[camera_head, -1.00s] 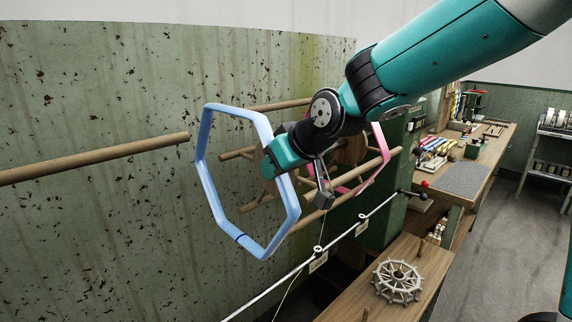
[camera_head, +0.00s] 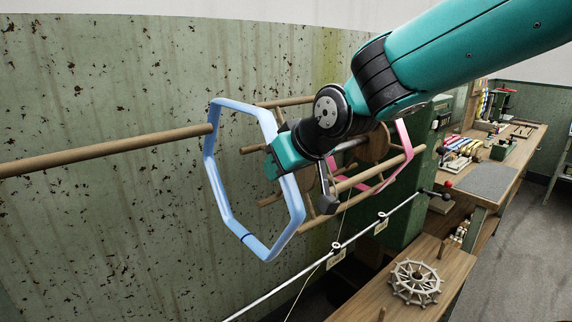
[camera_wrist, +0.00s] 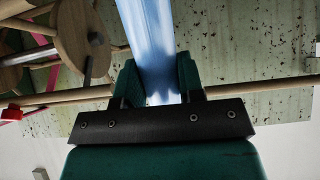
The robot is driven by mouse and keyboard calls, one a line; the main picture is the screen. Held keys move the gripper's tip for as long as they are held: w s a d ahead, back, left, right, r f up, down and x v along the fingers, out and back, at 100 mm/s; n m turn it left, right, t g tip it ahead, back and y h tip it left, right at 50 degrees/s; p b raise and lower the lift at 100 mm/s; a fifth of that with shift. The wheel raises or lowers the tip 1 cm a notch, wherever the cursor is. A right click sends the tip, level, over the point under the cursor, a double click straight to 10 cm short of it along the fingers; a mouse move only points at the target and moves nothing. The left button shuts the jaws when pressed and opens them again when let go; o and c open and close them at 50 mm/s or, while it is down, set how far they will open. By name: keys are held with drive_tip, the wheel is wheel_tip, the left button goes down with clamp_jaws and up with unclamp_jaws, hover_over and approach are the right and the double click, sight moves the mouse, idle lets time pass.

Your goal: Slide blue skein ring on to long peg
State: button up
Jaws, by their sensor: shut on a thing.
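The blue skein ring (camera_head: 294,198) is a roughly hexagonal hoop, held upright by its right side. My gripper (camera_head: 280,160) is shut on that side. In the wrist view the ring's blue band (camera_wrist: 150,40) runs up from between the two green fingers (camera_wrist: 157,82). The long peg (camera_head: 100,149) is a plain wooden rod coming in from the left edge of the head view. Its tip overlaps the ring's left side in the picture. I cannot tell whether the tip is inside the opening or only lined up with the rim.
A wooden reel with several bars (camera_head: 272,102) and a pink ring (camera_head: 404,142) stands behind my gripper. A pale metal rail (camera_head: 300,274) runs below. A spoked wheel (camera_head: 415,283) lies on the wooden bench (camera_head: 448,262). The stained green wall (camera_head: 110,220) is behind.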

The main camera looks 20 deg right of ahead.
drive_tip(key=s+a, duration=0.2)
drive_tip(key=a, duration=0.4)
drive_tip(key=shift+r, duration=0.3)
drive_tip(key=shift+s+a, duration=0.1)
drive_tip(key=s+a, duration=0.2)
drive_tip(key=a, duration=0.4)
drive_tip(key=shift+s+a, duration=0.2)
drive_tip(key=shift+a, duration=0.05)
idle(0.6)
drive_tip(key=shift+a, duration=0.1)
drive_tip(key=s+a, duration=0.2)
drive_tip(key=a, duration=0.4)
drive_tip(key=shift+s+a, duration=0.2)
idle(0.5)
drive_tip(key=shift+a, duration=0.1)
